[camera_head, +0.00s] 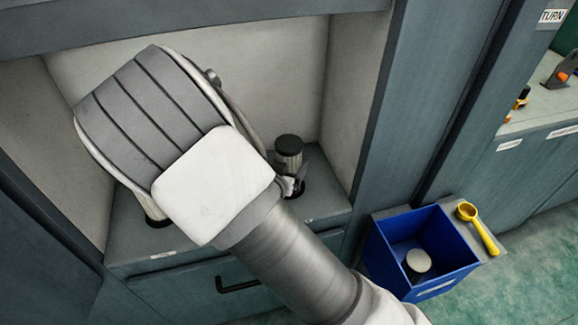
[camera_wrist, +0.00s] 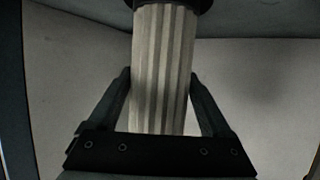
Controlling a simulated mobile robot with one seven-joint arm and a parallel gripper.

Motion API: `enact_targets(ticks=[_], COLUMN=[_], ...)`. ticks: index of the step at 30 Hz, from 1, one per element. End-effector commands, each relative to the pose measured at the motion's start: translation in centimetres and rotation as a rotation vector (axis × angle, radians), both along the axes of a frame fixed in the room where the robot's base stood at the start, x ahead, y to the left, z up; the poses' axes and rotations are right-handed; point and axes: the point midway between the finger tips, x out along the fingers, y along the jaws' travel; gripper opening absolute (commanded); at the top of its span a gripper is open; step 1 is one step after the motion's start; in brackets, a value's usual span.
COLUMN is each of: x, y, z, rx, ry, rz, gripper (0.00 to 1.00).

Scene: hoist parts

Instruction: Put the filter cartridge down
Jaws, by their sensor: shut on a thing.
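My gripper (camera_wrist: 160,92) is shut on the filter cartridge (camera_wrist: 164,65), a pale cylinder with lengthwise pleats, in the wrist view. One finger lies against each side of it. The cartridge's end at the top of that picture meets a dark round ring or cap; whether it rests there or is just apart, I cannot tell. In the head view my arm hides the gripper and most of the cartridge. A cream piece (camera_head: 152,207) below my arm, at a black ring on the shelf, looks like its lower end.
A dark-capped grey cylinder (camera_head: 288,152) stands on the alcove shelf (camera_head: 190,243), right of my arm. A blue bin (camera_head: 443,268) at lower right holds a pale-topped cylinder (camera_head: 418,261). A yellow scoop (camera_head: 480,230) lies beside it. Alcove walls close in on both sides.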

Motion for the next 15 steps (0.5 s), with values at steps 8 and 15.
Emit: enact_targets(ticks=[8,15], x=[0.05,0.02], y=[-0.01,0.0], z=[-0.27,-0.14], rx=[0.0,0.0], ry=[-0.002,-0.001], rz=[0.0,0.0], gripper=[0.07,1.0])
